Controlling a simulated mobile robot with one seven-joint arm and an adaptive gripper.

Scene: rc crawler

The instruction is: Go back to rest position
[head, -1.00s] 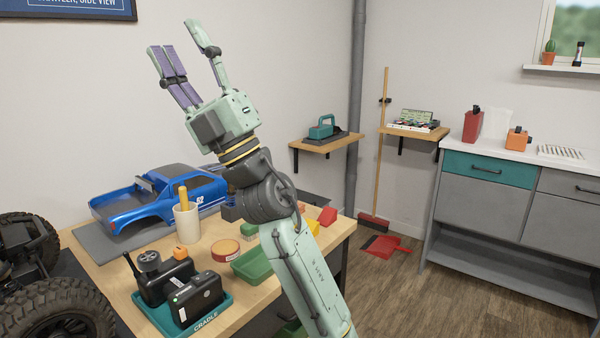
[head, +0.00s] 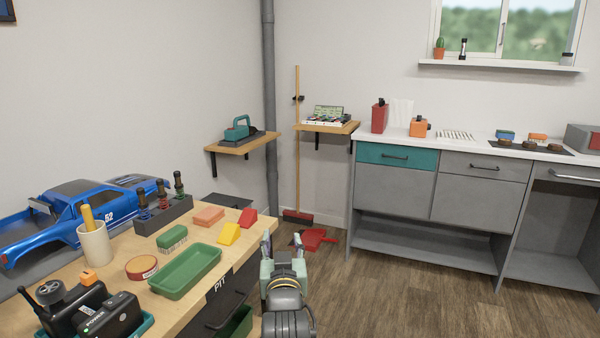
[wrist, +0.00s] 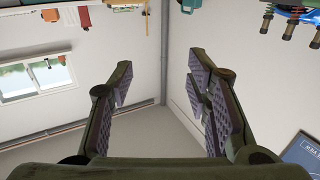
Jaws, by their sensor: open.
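My gripper (head: 284,243) is low in the head view, just right of the workbench's front corner, pointing away from the camera. In the wrist view my gripper (wrist: 160,85) has its two padded fingers spread wide apart with nothing between them. My arm's dark wrist joint shows below the gripper in the head view.
The wooden workbench (head: 215,255) at left carries a blue truck body (head: 85,215), a green tray (head: 185,271), a pencil cup (head: 95,245) and several blocks. A grey cabinet (head: 395,190) stands along the right wall.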

